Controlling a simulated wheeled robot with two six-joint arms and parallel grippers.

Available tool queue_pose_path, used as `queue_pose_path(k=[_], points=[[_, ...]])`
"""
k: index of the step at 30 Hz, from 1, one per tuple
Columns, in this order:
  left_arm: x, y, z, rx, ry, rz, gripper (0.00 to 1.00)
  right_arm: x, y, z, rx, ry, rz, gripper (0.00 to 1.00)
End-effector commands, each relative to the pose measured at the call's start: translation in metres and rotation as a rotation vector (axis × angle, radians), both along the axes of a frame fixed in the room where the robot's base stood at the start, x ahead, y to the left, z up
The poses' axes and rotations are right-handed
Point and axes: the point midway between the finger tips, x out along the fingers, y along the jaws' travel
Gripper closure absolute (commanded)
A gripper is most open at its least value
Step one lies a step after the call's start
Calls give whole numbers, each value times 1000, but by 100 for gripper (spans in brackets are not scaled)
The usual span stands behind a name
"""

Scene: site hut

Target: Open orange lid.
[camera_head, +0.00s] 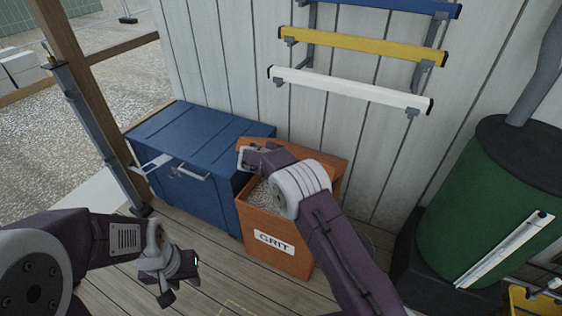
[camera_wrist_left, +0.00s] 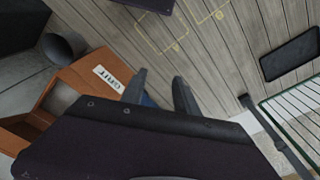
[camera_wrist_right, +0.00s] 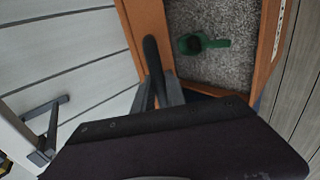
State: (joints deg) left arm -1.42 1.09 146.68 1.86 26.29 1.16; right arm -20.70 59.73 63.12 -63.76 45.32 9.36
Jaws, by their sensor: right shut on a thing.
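The orange lid (camera_head: 334,172) of the grit bin (camera_head: 262,250) is raised and stands up at the back of the bin, near the wall. In the right wrist view the lid (camera_wrist_right: 147,22) shows as an orange strip beside the grey grit. My right arm hides part of the lid and opening. A green scoop (camera_wrist_right: 203,43) lies on the grit inside. My left gripper (camera_head: 178,282) is open and empty, low in front of the bin.
A blue chest (camera_head: 195,150) stands close on the bin's left. A green barrel (camera_head: 500,200) stands at the right. Blue, yellow and white bars (camera_head: 350,88) hang on the wall above. The wooden floor in front is mostly clear.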

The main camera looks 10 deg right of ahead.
Motion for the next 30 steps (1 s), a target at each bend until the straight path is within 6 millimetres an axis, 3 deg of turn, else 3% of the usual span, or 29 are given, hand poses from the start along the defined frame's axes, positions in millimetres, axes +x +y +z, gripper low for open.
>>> queue_pose_path(k=[1, 5, 8, 11, 14, 18, 21, 23, 27, 30], points=[[0, 0, 0, 0, 0, 0, 66, 0, -1, 0, -1, 1, 0, 100], [-1, -5, -4, -29, 34, 50, 100, 0, -1, 0, -1, 1, 0, 100], [-1, -26, -14, -126, 139, 203, 100, 0, -1, 0, -2, 1, -1, 100], [7, -65, -24, -296, 296, 437, 100, 0, -1, 0, -2, 1, -1, 100], [32, -112, -27, -503, 446, 678, 100, 0, -1, 0, -2, 1, -1, 100], [97, -164, -24, -832, 608, 993, 100, 0, -1, 0, -2, 1, -1, 100], [158, -180, -22, -1092, 678, 1199, 100, 0, -1, 0, -2, 1, -1, 100], [196, -179, -22, -1248, 695, 1307, 100, 0, -1, 0, -2, 1, -1, 100], [264, -155, -27, -1560, 677, 1493, 100, 0, -1, 0, -2, 1, -1, 100], [293, -135, -30, -1709, 640, 1568, 100, 0, -1, 0, -2, 1, -1, 100]])
